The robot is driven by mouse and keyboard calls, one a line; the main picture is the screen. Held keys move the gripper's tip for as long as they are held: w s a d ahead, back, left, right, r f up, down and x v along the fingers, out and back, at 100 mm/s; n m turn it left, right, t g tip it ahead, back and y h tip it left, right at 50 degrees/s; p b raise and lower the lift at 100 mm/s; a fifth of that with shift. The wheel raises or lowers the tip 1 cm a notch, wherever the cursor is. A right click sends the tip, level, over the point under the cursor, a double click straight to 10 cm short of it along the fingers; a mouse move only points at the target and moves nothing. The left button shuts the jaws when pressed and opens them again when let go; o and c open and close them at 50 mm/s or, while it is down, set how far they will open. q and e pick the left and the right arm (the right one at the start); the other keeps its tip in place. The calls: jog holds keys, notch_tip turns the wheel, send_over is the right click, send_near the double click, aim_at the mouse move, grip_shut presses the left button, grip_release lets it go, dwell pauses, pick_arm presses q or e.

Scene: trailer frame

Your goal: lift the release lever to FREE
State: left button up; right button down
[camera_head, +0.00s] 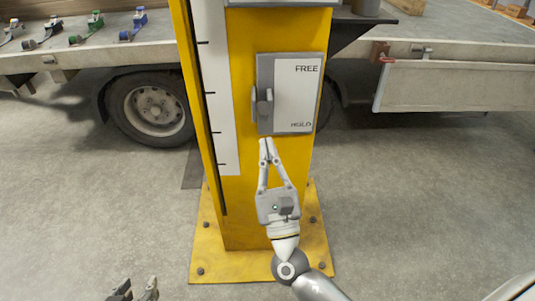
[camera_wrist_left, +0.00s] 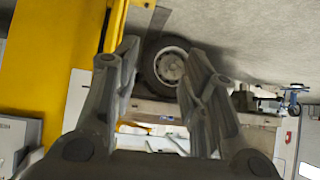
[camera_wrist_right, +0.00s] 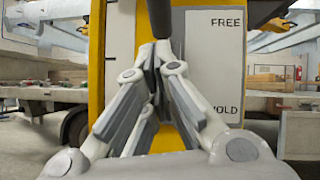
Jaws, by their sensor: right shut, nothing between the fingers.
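The release lever (camera_head: 263,104) is a grey handle on the left side of a grey-framed white plate (camera_head: 299,94) marked FREE at the top and HOLD at the bottom. It sits nearer the HOLD end. In the right wrist view the lever (camera_wrist_right: 160,14) shows as a dark bar at the top, cut off by the frame. My right gripper (camera_head: 266,144) is shut and empty, its tips just below the lever; I cannot tell if they touch it. My left gripper (camera_head: 136,288) is low at the left, away from the post, open and empty in the left wrist view.
The plate is on a yellow post (camera_head: 240,205) with a white scale strip and a bolted yellow base (camera_head: 225,264). Behind it stands a flatbed trailer with a wheel (camera_head: 154,108) and several coloured ratchets on its deck. The concrete floor is clear on both sides.

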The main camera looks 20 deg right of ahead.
aim_at(263, 108)
pick_arm(q)
jog(key=shift+s+a+f+g+y+p, duration=0.4)
jog(key=shift+s+a+f+g+p, duration=0.45)
jog(key=shift+s+g, duration=1.3)
jog(key=shift+s+a+f+g+y+p, duration=0.45)
jog(key=shift+s+a+g+p, duration=0.65)
jog(key=shift+s, duration=2.1)
notch_tip(263, 108, down, 17)
jog(key=p, duration=0.5)
jog(key=shift+d+g, duration=0.35)
pick_arm(e)
jog(key=shift+m+g, duration=0.3)
jog(key=shift+g, duration=0.6)
jog(key=shift+s+r, duration=0.1)
jog(key=shift+r, duration=2.6)
jog(key=shift+r, duration=0.1)
